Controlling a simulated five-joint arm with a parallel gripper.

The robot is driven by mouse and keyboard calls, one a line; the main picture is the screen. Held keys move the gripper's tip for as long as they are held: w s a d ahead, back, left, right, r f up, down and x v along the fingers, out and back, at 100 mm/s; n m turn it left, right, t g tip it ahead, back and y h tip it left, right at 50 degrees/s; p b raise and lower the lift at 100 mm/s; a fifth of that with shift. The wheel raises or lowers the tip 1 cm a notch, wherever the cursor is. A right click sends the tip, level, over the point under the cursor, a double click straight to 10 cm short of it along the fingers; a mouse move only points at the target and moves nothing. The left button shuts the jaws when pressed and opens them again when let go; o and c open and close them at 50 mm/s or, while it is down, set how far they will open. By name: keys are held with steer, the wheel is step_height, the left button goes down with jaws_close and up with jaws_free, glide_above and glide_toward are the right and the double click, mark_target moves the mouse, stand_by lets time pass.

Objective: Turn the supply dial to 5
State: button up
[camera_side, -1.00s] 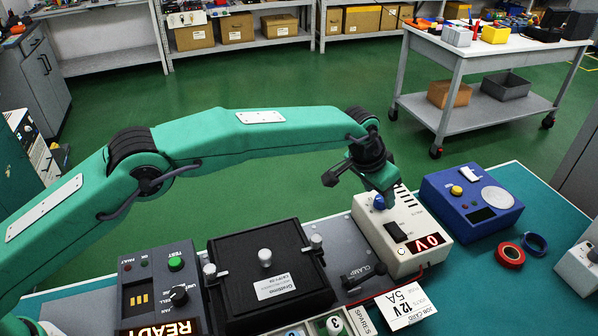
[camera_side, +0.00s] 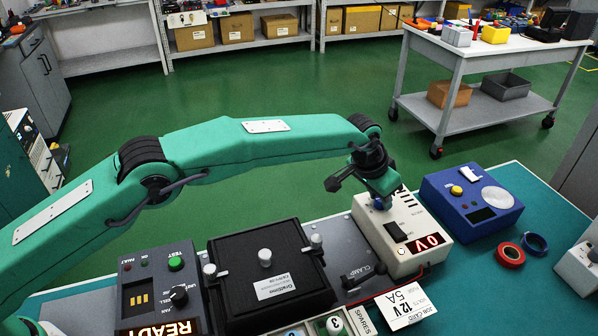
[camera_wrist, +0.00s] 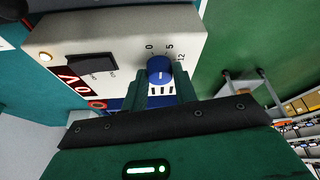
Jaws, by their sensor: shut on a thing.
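The supply is a cream box (camera_side: 412,245) with a red display reading 0V (camera_side: 428,242) and a black rocker switch (camera_side: 396,231). Its blue dial (camera_side: 379,204) is partly hidden by my gripper (camera_side: 384,194) in the side view. In the wrist view the blue dial (camera_wrist: 160,67) sits below printed marks 0, 5 and 12. My gripper (camera_wrist: 160,92) is shut on the dial, with its green fingers at the dial's near side. A white line shows on the dial, but its exact setting is hard to read.
A blue instrument box (camera_side: 470,205) stands right of the supply. A black lidded fixture (camera_side: 270,285) and a clamp lever (camera_side: 362,274) stand to the left. A card reading 12 V 5A (camera_side: 405,305) lies in front. Red tape (camera_side: 510,255) lies on the bench at right.

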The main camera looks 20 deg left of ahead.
steer(key=shift+w+a+m, duration=0.1)
steer(key=shift+m, duration=0.5)
steer(key=shift+a, duration=0.1)
steer(key=o, duration=1)
steer(key=shift+r, duration=0.1)
steer(key=shift+r, duration=0.3)
steer(key=shift+v, duration=3.5)
